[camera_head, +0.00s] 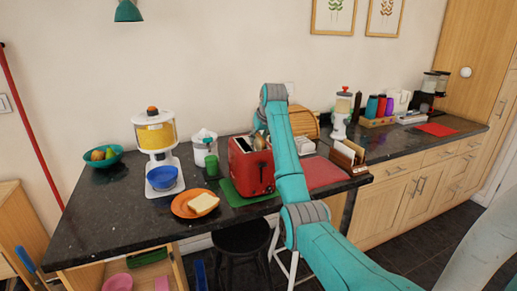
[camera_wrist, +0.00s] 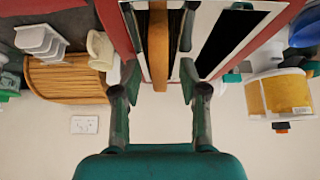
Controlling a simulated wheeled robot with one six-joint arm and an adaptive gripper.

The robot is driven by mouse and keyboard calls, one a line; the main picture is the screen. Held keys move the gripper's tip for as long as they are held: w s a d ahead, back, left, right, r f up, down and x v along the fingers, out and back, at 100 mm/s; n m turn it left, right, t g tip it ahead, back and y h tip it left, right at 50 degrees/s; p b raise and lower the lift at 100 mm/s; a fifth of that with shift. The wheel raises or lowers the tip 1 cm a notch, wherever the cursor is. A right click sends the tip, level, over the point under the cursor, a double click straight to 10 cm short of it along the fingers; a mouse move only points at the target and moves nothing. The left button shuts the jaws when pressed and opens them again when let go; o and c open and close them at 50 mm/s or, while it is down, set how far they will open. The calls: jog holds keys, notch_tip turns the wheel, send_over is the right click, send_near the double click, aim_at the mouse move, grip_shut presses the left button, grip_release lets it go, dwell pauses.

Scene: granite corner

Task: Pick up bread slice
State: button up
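A pale bread slice (camera_head: 203,203) lies on an orange plate (camera_head: 181,209) on the dark counter. A red toaster (camera_head: 250,175) stands to the right of it on a green mat. My gripper (camera_head: 261,139) is over the toaster's top, partly hidden by my arm. In the wrist view, my gripper (camera_wrist: 160,88) has its fingers wide apart. A browned slice (camera_wrist: 158,45) stands on edge in one toaster slot, between the fingers, with a gap on each side. The other slot looks dark and empty. The lower part of the browned slice is hidden in the slot.
A white dispenser (camera_head: 155,135) with a blue bowl (camera_head: 162,178) and a green cup (camera_head: 212,166) stand left of the toaster. A brown napkin holder (camera_head: 347,157) and a red mat (camera_head: 323,173) are to the right. The counter's front left is clear.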

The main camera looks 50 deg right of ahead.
grip_shut()
